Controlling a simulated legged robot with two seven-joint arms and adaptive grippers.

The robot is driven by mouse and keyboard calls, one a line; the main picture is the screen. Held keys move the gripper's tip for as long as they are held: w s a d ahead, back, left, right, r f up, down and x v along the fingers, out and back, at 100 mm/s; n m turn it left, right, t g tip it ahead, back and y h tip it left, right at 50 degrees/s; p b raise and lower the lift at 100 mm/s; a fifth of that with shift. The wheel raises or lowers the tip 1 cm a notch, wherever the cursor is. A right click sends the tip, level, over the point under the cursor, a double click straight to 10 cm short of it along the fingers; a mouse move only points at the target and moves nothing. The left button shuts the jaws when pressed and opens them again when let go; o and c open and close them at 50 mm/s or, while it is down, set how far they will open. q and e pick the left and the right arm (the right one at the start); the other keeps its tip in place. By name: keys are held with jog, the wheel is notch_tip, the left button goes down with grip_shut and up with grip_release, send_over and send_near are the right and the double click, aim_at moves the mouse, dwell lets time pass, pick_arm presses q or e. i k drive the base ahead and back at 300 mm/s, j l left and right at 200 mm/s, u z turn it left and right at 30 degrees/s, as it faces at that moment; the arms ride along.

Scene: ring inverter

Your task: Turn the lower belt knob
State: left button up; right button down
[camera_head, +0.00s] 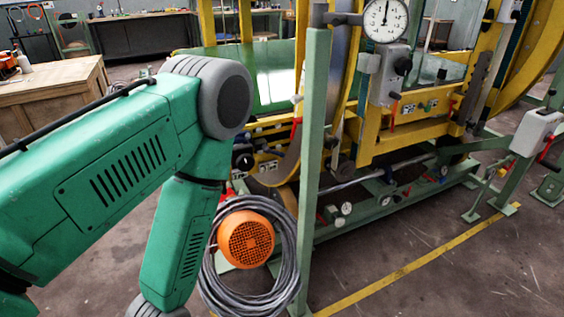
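The yellow and green ring machine (395,140) stands at the centre and right. I cannot tell for sure which of its knobs is the lower belt knob. Dark round knobs (243,161) show low on the machine, just right of my forearm. Small white-faced round parts (346,208) sit on the low green base rail. A black knob (403,65) is on a grey box under the dial gauge. My green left arm comes in from the left, bends at a grey elbow and points down. Its gripper is out of the picture below. My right arm does not show.
A coiled grey cable (285,285) hangs around an orange motor cover (246,239) beside my forearm. A green post (314,150) stands in front of the machine. A white dial gauge (385,18) is near its top. A wooden bench (50,90) stands at left. Floor is clear at lower right.

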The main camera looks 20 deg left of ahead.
aim_at(245, 162)
jog(key=u, duration=1.05)
